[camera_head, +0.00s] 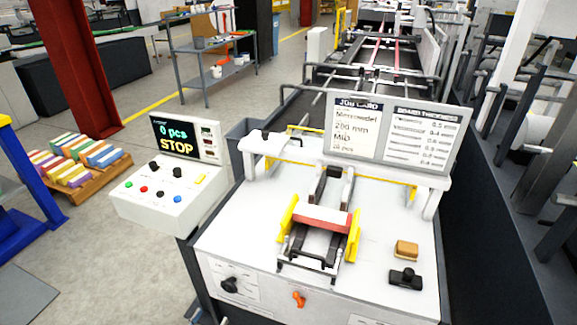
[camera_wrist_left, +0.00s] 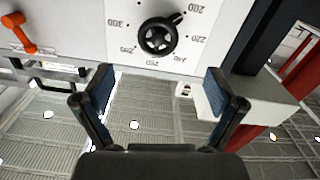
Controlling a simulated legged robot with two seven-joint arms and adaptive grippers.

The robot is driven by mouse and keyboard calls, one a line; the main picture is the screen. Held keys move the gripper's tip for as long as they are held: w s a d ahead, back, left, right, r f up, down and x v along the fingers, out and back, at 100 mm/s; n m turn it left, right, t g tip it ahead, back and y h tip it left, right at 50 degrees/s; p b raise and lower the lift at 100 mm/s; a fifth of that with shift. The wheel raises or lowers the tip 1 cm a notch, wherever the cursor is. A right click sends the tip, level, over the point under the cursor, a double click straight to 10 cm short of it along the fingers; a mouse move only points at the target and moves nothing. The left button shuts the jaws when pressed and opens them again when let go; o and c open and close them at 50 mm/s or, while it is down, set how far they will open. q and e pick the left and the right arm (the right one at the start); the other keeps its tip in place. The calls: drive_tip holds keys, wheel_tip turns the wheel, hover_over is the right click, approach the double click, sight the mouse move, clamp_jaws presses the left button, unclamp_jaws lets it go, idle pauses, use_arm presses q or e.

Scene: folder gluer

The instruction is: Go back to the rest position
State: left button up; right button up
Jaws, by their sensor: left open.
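My left gripper (camera_wrist_left: 158,98) is open in the left wrist view, its two blue-padded fingers wide apart with nothing between them. A black round knob (camera_wrist_left: 158,38) on a numbered dial lies ahead of the fingertips, apart from them. In the head view the knob (camera_head: 229,285) is on the machine's front panel. Only a small dark part, probably of my left gripper (camera_head: 200,314), shows at the lower edge there. My right gripper is in neither view.
The front panel also has an orange lever (camera_head: 299,299). On the white machine top (camera_head: 232,225) are a yellow-sided feeder (camera_head: 322,218), a tan block (camera_head: 406,249) and a black object (camera_head: 405,278). A control box (camera_head: 168,195) reading STOP stands left.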

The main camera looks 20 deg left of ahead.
use_arm(q)
drive_tip(key=s+d+f+m+g+p, duration=0.1)
drive_tip(key=s+d+f+g+p, duration=0.1)
drive_tip(key=s+d+f+g, duration=0.3)
drive_tip(key=s+d+f+p, duration=0.1)
drive_tip(key=s+f, duration=0.1)
drive_tip(key=f, duration=0.4)
drive_tip(key=s+d+f+m+g+p, duration=0.1)
drive_tip(key=s+d+f+g+p, duration=0.1)
drive_tip(key=s+d+f+g, duration=0.3)
drive_tip(key=s+d+f+g+p, duration=0.1)
drive_tip(key=s+d+f+g, duration=0.1)
drive_tip(key=s+f, duration=0.3)
drive_tip(key=s+d+f+m+g+y+p, duration=0.1)
drive_tip(key=s+f+g, duration=0.3)
drive_tip(key=s, duration=0.8)
drive_tip(key=shift+s+d+f+p, duration=0.3)
drive_tip(key=shift+d+f+p, duration=0.2)
drive_tip(key=shift+d, duration=0.25)
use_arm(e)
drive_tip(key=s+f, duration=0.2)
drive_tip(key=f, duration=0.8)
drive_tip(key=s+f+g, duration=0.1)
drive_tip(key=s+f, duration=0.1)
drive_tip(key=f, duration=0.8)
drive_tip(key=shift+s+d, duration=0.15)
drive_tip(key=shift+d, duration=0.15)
